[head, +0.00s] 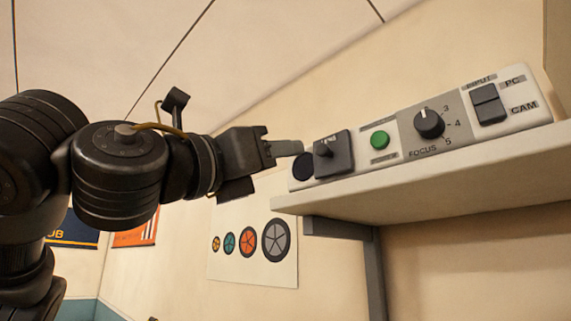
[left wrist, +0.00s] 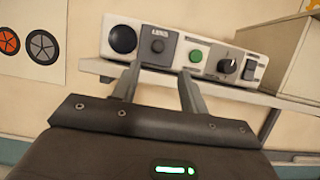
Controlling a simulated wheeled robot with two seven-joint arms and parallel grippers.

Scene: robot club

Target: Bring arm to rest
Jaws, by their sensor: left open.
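My left arm comes in from the left in the head view, raised and stretched towards a wall shelf. My left gripper (head: 290,148) is at the left end of a control panel (head: 398,122). In the left wrist view its two fingers (left wrist: 158,85) are apart with nothing between them. The panel stands beyond the fingertips there, with a dark lever switch (left wrist: 158,47), a green button (left wrist: 196,56), a focus knob (left wrist: 227,66) and an input rocker switch (left wrist: 250,70). I cannot tell whether a fingertip touches the panel. My right gripper is not in view.
The panel sits on a pale shelf (head: 430,175) with a grey bracket (head: 372,260) below. A poster of wheels (head: 252,255) hangs on the wall. A box-like thing (left wrist: 290,55) stands right of the panel in the left wrist view. The space below the shelf looks clear.

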